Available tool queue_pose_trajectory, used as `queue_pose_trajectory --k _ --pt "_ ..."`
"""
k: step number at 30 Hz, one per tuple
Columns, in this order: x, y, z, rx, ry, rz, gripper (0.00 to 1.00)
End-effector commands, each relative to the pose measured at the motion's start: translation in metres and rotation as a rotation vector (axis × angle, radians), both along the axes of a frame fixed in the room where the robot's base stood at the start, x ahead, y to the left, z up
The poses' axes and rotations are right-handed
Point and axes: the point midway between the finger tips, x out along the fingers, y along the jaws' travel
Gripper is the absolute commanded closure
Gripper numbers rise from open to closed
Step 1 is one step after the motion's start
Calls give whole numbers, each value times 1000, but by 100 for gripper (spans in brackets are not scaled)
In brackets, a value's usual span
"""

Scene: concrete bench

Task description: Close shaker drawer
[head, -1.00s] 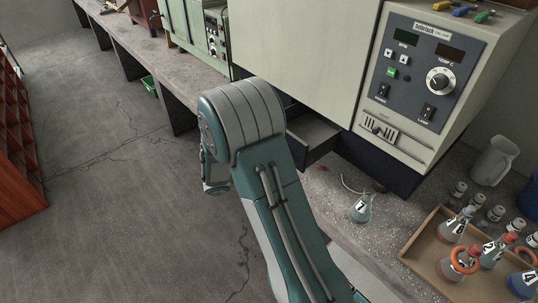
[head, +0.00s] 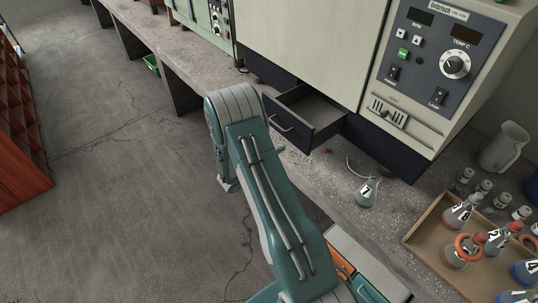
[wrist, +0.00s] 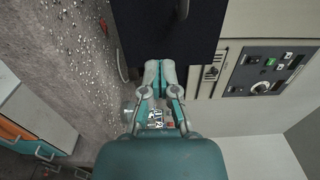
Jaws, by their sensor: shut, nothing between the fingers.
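The shaker drawer (head: 312,128) stands open below the pale shaker cabinet (head: 300,35) in the head view. It is dark, with a metal bar handle on its front, and its inside looks empty. My gripper (wrist: 160,66) is shut and empty in the wrist view, its fingertips in front of a dark blue panel (wrist: 165,30) low on the shaker. Whether they touch it I cannot tell. In the head view my arm is left of the drawer and the fingertips are not clearly visible.
A flask marked 7 (head: 367,192) stands on the bench near a thin hose. A wooden tray (head: 424,222) with several flasks and bottles is at the right, with a pale jug (head: 504,147) behind. A red rack (head: 20,130) stands at far left.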

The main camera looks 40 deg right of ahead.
Motion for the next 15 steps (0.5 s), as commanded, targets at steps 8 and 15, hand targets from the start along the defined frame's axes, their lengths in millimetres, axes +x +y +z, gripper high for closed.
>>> queue_pose_trajectory --k 8,15 --pt "3 -49 0 0 -1 -4 100" --pt "5 -64 0 2 0 -1 100"
